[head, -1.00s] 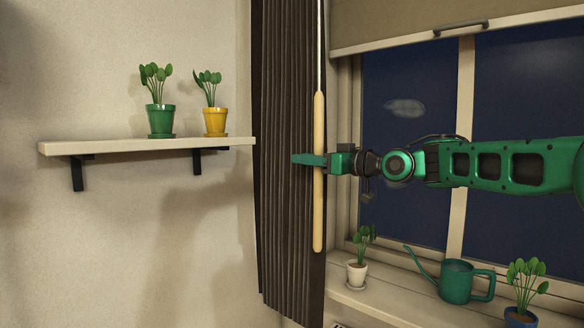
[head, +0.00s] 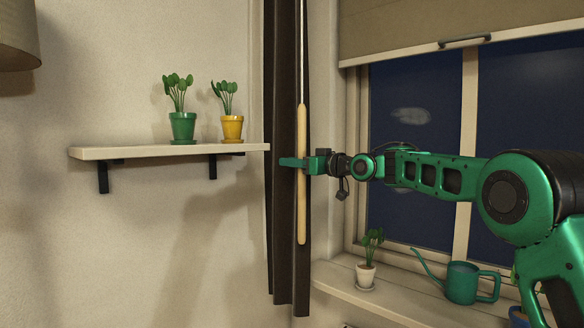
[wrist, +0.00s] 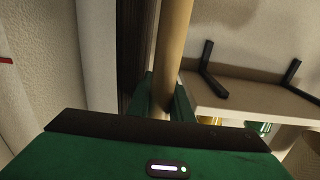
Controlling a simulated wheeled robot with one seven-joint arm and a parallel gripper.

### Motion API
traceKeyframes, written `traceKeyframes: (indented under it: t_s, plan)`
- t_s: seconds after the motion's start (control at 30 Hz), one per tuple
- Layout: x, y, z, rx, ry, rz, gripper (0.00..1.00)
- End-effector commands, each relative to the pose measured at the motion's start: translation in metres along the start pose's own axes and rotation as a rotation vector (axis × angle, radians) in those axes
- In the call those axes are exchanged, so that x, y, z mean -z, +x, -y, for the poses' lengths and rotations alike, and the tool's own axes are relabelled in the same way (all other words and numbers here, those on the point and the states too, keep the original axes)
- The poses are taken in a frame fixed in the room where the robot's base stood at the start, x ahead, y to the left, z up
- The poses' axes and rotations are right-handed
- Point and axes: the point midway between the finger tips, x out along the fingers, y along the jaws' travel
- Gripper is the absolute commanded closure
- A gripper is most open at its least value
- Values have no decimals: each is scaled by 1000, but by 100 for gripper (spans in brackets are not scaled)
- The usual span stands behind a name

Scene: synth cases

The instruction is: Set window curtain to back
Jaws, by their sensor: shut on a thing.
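The dark curtain (head: 284,220) hangs as a narrow, bunched strip at the left side of the window. A light wooden wand (head: 302,215) hangs upright in front of it on a thin rod. My gripper (head: 294,163) is shut on the wand at about its middle, and the fingers reach across the curtain's front. In the wrist view my gripper (wrist: 163,100) has its green fingers on both sides of the wand (wrist: 172,45). The curtain (wrist: 130,50) shows as dark folds just left of the wand there. The contact faces are partly hidden.
A wall shelf (head: 120,153) with a green pot (head: 183,128) and a yellow pot (head: 232,127) stands left of the curtain. The window sill (head: 345,290) holds a white-potted plant (head: 366,275) and a watering can (head: 463,284). A pulled-down blind (head: 410,30) covers the window's top.

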Motion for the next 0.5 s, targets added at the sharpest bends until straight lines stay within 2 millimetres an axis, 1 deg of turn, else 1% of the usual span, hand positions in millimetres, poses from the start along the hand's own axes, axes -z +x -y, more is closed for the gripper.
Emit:
traceKeyframes:
  t_s: [0.07,0.1,0.37,0.5]
  plan:
    - [2,0,-4,-9,-3,-6,100]
    - [3,0,-4,-9,-3,-7,74]
    - [2,0,-1,-4,-1,-4,73]
    - [2,-6,-1,-4,-1,-4,73]
